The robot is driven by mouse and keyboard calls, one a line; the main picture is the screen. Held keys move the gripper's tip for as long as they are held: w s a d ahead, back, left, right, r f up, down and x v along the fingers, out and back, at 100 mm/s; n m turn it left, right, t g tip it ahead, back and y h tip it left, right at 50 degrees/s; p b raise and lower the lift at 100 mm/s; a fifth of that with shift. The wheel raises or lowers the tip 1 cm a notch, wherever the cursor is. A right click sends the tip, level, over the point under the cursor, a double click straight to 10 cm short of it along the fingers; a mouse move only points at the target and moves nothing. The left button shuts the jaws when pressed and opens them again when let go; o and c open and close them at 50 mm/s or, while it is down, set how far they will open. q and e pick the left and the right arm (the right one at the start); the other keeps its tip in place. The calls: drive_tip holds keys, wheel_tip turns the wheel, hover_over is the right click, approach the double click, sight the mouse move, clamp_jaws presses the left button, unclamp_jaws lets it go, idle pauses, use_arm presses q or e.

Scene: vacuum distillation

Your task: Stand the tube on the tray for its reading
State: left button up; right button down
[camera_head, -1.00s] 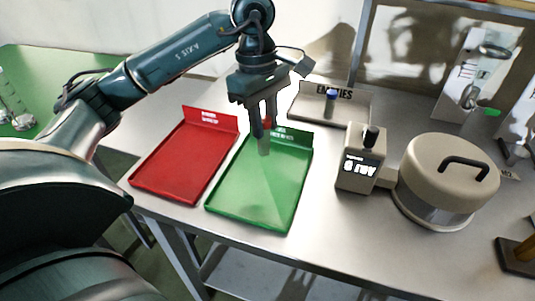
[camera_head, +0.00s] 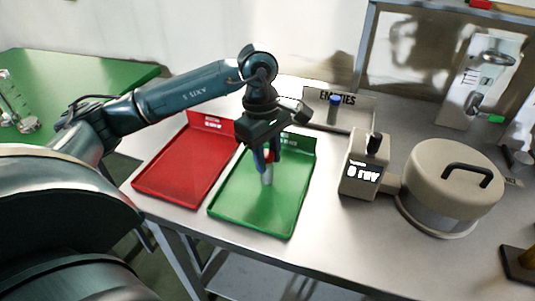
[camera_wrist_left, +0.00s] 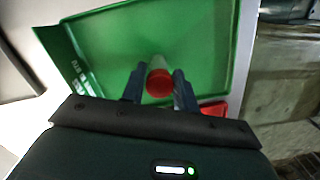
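A clear tube with a red cap (camera_head: 267,176) is upright between the fingers of my left gripper (camera_head: 266,160), over the middle of the green tray (camera_head: 240,212). In the left wrist view the red cap (camera_wrist_left: 159,83) sits between the two fingertips (camera_wrist_left: 158,90), which close on it from both sides. Green tray floor (camera_wrist_left: 200,40) lies beneath it. I cannot tell whether the tube's lower end touches the tray. My right gripper is not in view.
A red tray (camera_head: 180,172) lies left of the green one. Behind stands an empties tray (camera_head: 352,118) with a blue-capped tube (camera_head: 334,103). A boxed device with a display (camera_head: 362,170) and a round lidded machine (camera_head: 445,185) stand to the right.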

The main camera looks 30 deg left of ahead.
use_arm(q)
drive_tip(key=o, duration=0.4)
drive_tip(key=shift+c, duration=0.2)
drive_tip(key=shift+r, duration=0.2)
wheel_tip(320, 180, up, 12)
drive_tip(key=a, duration=0.1)
drive_tip(key=shift+w+a, duration=0.15)
drive_tip(key=shift+a, duration=0.05)
drive_tip(key=shift+f, duration=0.1)
